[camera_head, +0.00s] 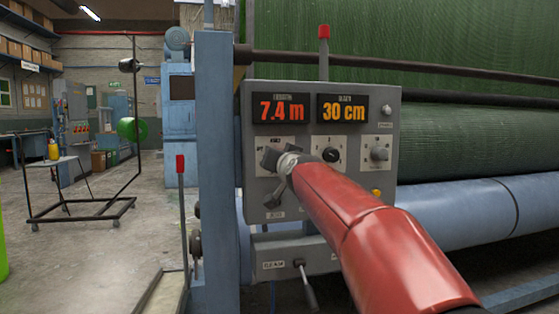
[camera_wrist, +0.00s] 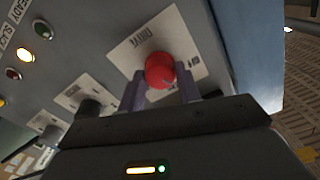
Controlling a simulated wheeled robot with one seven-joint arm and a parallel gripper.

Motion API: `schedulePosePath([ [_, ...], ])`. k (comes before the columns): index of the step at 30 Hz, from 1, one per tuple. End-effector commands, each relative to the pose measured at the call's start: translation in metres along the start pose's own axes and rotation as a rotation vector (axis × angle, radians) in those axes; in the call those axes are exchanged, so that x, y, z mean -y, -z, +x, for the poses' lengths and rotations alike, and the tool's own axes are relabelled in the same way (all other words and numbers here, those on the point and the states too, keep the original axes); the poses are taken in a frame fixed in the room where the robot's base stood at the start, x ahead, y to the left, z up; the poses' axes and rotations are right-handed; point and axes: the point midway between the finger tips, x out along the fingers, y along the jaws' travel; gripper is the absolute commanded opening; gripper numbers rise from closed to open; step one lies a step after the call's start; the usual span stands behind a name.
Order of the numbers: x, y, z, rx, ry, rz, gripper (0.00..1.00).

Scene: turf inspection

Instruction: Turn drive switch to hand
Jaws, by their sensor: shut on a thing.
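The grey control panel (camera_head: 225,100) is in front of me, with two orange readouts showing 7.4 m and 30 cm. My gripper (camera_head: 272,160) is at the panel's left plate, and my red arm reaches in from the lower right. In the wrist view my gripper (camera_wrist: 160,80) has one finger on each side of a round red knob (camera_wrist: 160,69) and is shut on it. The knob sits on a white label plate (camera_wrist: 130,50) whose lettering is tilted and hard to read. In the head view my gripper hides this knob.
A lever (camera_head: 306,286) sticks out below. A blue post (camera_head: 214,170) and a red-topped lever (camera_head: 181,200) stand at left. Green turf rolls (camera_head: 460,140) fill the right.

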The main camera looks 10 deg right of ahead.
Motion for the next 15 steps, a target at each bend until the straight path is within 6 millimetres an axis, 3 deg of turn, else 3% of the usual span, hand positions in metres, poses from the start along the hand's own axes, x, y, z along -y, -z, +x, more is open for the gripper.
schedulePosePath([
  [15, 0.0002, 0.0001, -0.0001, 0.001, 0.000, 0.377, 0.11],
])
